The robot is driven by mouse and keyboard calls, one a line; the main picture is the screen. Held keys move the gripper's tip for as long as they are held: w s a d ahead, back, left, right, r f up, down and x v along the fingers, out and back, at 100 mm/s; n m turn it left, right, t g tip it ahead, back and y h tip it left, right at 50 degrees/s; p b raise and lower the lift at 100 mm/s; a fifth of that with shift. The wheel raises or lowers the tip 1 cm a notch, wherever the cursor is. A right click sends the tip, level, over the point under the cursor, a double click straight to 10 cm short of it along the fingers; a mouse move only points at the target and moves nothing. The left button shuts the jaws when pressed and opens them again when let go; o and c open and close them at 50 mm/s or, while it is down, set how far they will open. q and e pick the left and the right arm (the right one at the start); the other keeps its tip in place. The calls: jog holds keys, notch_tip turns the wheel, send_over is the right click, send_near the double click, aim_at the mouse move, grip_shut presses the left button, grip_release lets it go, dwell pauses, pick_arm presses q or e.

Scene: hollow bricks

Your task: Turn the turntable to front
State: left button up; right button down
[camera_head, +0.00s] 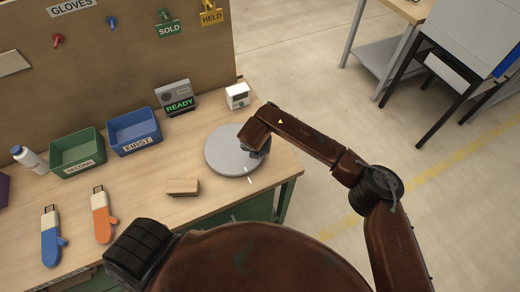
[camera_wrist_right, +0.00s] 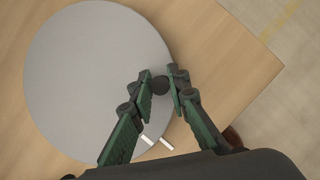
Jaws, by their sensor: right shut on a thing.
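The turntable (camera_head: 222,150) is a round light grey disc on the wooden table, near its right end. It also fills the left of the right wrist view (camera_wrist_right: 85,70). A small dark round knob (camera_wrist_right: 160,86) stands near its rim. My right gripper (camera_wrist_right: 161,80) is over the disc's right part, its green-padded fingers shut on the knob; the arm hides part of the rim in the head view. One short white mark (camera_wrist_right: 147,139) shows at the disc's edge, and another (camera_wrist_right: 166,143) beside it, just off the disc. My left gripper is out of view.
A wooden block (camera_head: 183,187) lies left of the turntable. A READY display (camera_head: 177,98) and a white device (camera_head: 238,95) stand behind it. Green (camera_head: 78,153) and blue (camera_head: 134,130) bins, a bottle (camera_head: 30,160), and blue (camera_head: 51,240) and orange (camera_head: 103,215) tools are farther left.

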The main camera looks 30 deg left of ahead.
jog(key=shift+s+a, duration=0.1)
jog(key=shift+s, duration=0.1)
jog(key=c, duration=1.8)
grip_release()
jog(key=shift+c, duration=0.2)
jog(key=shift+w, duration=0.15)
jog(key=v, duration=1.2)
jog(key=shift+w, duration=0.1)
